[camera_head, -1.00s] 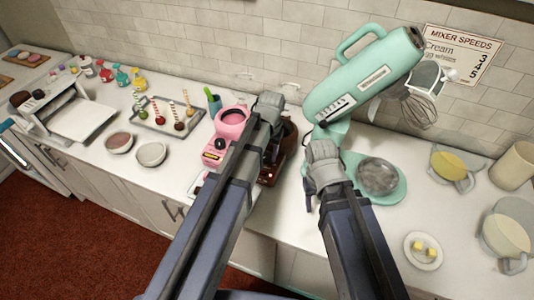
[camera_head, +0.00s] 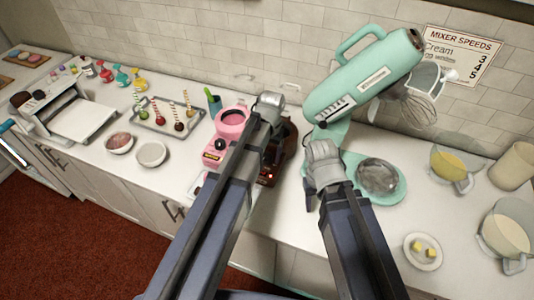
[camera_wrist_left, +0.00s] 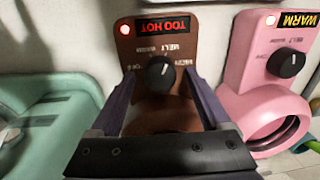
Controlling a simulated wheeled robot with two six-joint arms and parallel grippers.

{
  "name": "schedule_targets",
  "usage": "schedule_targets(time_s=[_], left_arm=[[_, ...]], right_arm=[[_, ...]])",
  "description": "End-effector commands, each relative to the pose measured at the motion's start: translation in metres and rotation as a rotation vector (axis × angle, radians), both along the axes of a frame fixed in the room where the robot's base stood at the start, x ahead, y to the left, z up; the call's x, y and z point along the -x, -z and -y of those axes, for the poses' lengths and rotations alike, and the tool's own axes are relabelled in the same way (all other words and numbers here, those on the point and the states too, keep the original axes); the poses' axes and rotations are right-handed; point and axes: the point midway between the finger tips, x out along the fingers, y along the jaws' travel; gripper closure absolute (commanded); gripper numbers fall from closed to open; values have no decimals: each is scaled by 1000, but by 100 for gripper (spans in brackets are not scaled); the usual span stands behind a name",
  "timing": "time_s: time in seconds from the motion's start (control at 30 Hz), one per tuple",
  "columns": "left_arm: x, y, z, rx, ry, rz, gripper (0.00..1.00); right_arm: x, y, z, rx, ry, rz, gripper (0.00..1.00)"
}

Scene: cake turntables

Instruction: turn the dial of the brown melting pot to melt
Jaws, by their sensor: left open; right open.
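The brown melting pot (camera_head: 290,140) stands on the counter, partly hidden by my left arm in the head view. In the left wrist view its brown panel (camera_wrist_left: 125,48) carries a red "TOO HOT" sign (camera_wrist_left: 163,24), a lit lamp and a black dial (camera_wrist_left: 160,73) with a white mark. "MELT" is printed near the dial. My left gripper (camera_wrist_left: 159,80) is open, its fingers on either side of the dial with gaps visible. Its fingertips are hidden in the head view. My right gripper (camera_head: 312,185) is open, beside the mixer base.
A pink melting pot (camera_head: 232,122) with a yellow "WARM" sign (camera_wrist_left: 298,20) stands close beside the brown one. The mint mixer (camera_head: 350,85) stands on the other side. A tray (camera_head: 150,118) and bowls (camera_head: 151,153) lie to the left.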

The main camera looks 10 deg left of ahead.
Motion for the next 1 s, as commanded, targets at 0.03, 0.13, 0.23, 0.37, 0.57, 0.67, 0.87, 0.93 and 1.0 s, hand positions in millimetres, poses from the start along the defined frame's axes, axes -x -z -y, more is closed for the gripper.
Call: schedule_targets(time_s=[0.03,0.13,0.23,0.37,0.57,0.67,0.87,0.93,1.0], left_arm=[[0,-5,0,0,0,0,19],[0,-14,1,0,0,0,19],[0,-26,1,0,0,0,19],[1,-43,2,0,1,0,19],[1,-68,4,0,1,0,19],[1,-75,5,0,1,0,19],[1,-75,5,0,0,0,19],[1,-75,5,0,0,0,19],[1,-75,5,0,0,0,19]], right_arm=[[0,-5,0,0,0,0,50],[0,-14,0,0,0,0,50],[0,-26,0,0,-1,0,50],[0,-43,0,0,0,0,50],[0,-68,0,-1,3,0,50],[0,-75,0,-1,6,0,50],[0,-75,0,-2,7,0,50],[0,-75,0,-2,7,0,50],[0,-75,0,-2,7,0,50]])
